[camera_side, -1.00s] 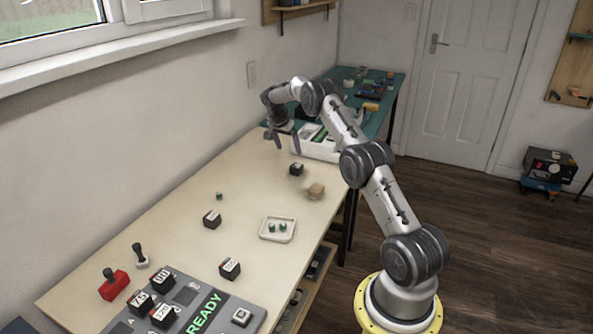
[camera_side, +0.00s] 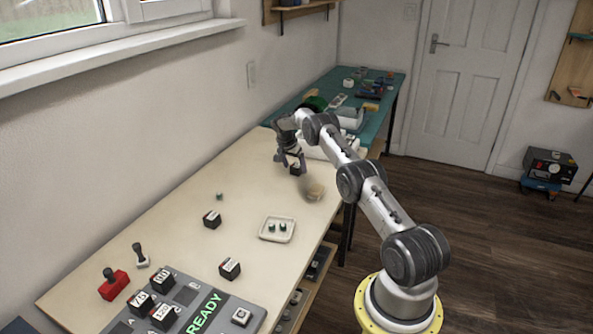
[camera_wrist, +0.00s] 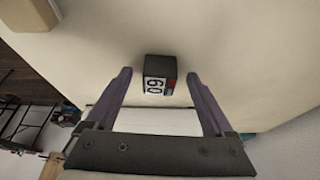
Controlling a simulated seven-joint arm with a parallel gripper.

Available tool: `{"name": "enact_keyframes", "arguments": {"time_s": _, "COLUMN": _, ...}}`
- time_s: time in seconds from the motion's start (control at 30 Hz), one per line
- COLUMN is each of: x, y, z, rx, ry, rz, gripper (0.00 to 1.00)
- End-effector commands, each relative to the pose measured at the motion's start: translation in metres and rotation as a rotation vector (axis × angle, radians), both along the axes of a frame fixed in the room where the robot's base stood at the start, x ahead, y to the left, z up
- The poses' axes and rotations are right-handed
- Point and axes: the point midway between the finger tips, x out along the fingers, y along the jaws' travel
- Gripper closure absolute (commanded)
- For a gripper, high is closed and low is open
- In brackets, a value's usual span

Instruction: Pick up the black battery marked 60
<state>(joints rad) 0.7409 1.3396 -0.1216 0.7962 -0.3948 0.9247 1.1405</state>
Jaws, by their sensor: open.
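The black battery marked 60 (camera_wrist: 160,70) stands on the pale bench in the wrist view, its white label with "60" and a small red mark facing my gripper. My gripper (camera_wrist: 159,75) is open, with one finger on each side of the battery and a gap to both. In the side view my gripper (camera_side: 291,169) is low over the far part of the bench, at the battery (camera_side: 296,170), which it partly hides. I cannot tell whether the fingertips touch the bench.
A tan block (camera_side: 315,191) lies close to the battery. Other black batteries (camera_side: 212,220) (camera_side: 230,268), a white tray (camera_side: 277,238) with green pieces and a panel reading READY (camera_side: 206,312) are nearer. A white bin (camera_side: 318,151) stands behind my gripper.

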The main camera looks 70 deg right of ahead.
Motion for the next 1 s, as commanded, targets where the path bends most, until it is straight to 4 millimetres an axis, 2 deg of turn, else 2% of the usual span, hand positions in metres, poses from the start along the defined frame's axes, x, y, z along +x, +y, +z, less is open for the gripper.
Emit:
{"name": "enact_keyframes", "arguments": {"time_s": 0.1, "x": -0.0007, "y": -0.0036, "z": -0.0091, "rx": 0.0, "ry": 0.0, "rz": 0.0, "gripper": 0.12}}
{"name": "enact_keyframes", "arguments": {"time_s": 0.37, "x": -0.0008, "y": -0.0045, "z": -0.0109, "rx": 0.0, "ry": 0.0, "rz": 0.0, "gripper": 0.12}}
{"name": "enact_keyframes", "arguments": {"time_s": 0.47, "x": -0.0008, "y": -0.0045, "z": -0.0108, "rx": 0.0, "ry": 0.0, "rz": 0.0, "gripper": 0.27}}
{"name": "enact_keyframes", "arguments": {"time_s": 0.87, "x": -0.0007, "y": -0.0044, "z": -0.0106, "rx": 0.0, "ry": 0.0, "rz": 0.0, "gripper": 0.99}}
{"name": "enact_keyframes", "arguments": {"time_s": 1.0, "x": -0.0004, "y": -0.0046, "z": -0.0098, "rx": -0.001, "ry": -0.001, "rz": 0.0, "gripper": 1.0}}
